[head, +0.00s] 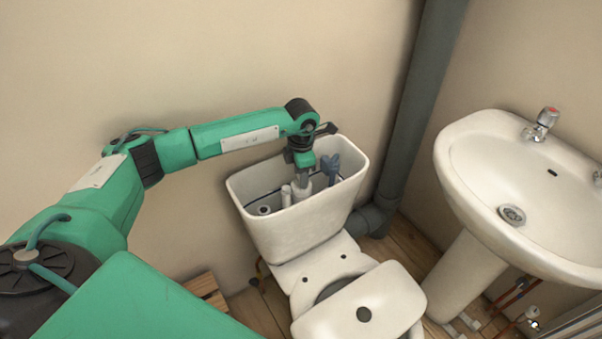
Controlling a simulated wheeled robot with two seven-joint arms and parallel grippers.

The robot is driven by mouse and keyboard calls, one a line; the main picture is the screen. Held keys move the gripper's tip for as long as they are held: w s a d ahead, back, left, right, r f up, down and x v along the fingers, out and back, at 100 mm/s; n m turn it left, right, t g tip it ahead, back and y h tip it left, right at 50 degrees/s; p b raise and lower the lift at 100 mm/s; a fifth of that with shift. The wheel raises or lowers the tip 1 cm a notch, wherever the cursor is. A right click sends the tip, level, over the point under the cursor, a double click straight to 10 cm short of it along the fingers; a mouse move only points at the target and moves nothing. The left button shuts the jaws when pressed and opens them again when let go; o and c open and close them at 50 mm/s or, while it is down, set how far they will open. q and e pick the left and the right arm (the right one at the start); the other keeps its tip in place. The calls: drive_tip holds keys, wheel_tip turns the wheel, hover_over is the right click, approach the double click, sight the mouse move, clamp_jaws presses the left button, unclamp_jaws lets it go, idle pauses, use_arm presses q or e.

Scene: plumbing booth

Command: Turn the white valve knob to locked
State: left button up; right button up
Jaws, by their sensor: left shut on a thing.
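An open white toilet cistern (300,232) stands against the wall with its inner fittings showing. My left gripper (303,179) points down into it and is shut on the top of a white upright fitting (302,191), which I take for the white valve knob. The fingers and wrist hide most of the knob's top, so its turn angle and any lock mark cannot be read. My right gripper is not in view.
Beside the knob stand a thin white tube (286,196) and a grey-blue fitting (330,168); the cistern walls close around them. A grey pipe (415,95) rises right of the cistern. A white sink (530,190) stands further right. The toilet lid (365,305) lies in front.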

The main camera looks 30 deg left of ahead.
use_arm(q)
drive_tip(key=o, duration=1)
wheel_tip(320, 180, up, 14)
